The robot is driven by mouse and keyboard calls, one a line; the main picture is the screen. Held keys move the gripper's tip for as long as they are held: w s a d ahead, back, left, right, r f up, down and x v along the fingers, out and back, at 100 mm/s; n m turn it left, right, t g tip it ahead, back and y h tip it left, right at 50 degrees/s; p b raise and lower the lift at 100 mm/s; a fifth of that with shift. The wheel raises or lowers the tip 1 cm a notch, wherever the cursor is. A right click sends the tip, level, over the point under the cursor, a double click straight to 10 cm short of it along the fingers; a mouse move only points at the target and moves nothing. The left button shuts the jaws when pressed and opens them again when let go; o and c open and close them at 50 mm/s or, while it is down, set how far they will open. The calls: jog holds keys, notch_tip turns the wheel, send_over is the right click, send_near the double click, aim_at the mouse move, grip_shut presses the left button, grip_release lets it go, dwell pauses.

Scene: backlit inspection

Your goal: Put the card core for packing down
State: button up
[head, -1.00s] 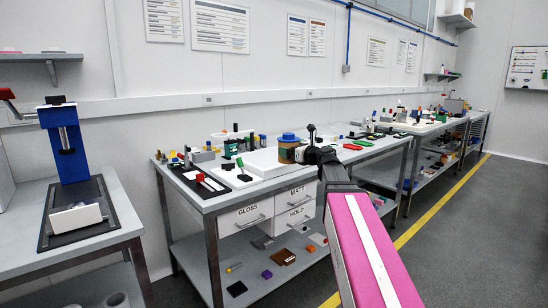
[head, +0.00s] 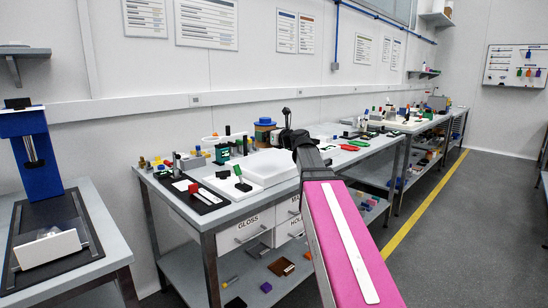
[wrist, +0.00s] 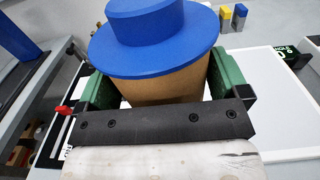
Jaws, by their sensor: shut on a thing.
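The card core (head: 265,138) is a brown tube with a wide blue flanged cap. In the wrist view the core (wrist: 165,88) stands roughly upright between the two green finger pads of my gripper (wrist: 160,92), which is shut on its sides. In the head view my gripper (head: 282,140) holds it over the workbench (head: 222,205), behind the white box-shaped block (head: 268,166). The core's lower end is hidden in both views, so I cannot tell whether it touches anything.
A black mat (head: 195,195) with small items lies left of the block. Small blocks and posts crowd the bench's back edge. A blue press (head: 38,155) stands on a separate left bench. Drawers hang below, with loose items on the lower shelf. Grey floor is open at right.

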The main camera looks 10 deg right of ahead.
jog(key=w+d+f, duration=0.4)
jog(key=d, duration=0.1)
jog(key=w+d+f, duration=0.2)
jog(key=w+d, duration=0.1)
jog(key=shift+f, duration=2.15)
jog(key=shift+f, duration=0.1)
jog(key=o, duration=0.7)
jog(key=shift+c, duration=0.2)
